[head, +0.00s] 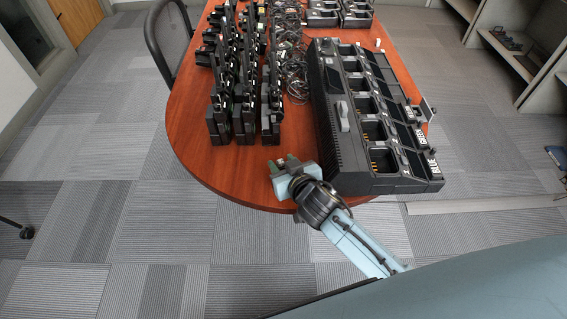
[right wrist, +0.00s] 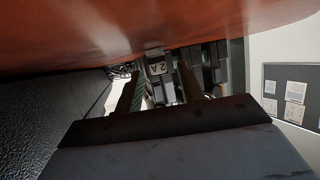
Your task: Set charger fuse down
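My right gripper (head: 283,163) is low at the table's near end, left of the charger's near corner. Its two greenish fingers stand apart in the right wrist view (right wrist: 158,88). A small grey block marked "2 A" (right wrist: 157,68) shows between the fingers in that view. It may be the charger fuse, but I cannot tell whether the fingers touch it or it stands behind them. I cannot make out a fuse at the fingertips in the head view. The long black multi-bay charger (head: 330,155) lies right of the gripper. My left gripper is not in view.
Rows of black radios (head: 243,115) stand on the red-brown table (head: 188,112), beyond the gripper. Tangled cables (head: 290,55) lie between radios and charger. More chargers (head: 322,14) are at the far end. A chair (head: 168,38) stands at the left. The near-left table strip is clear.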

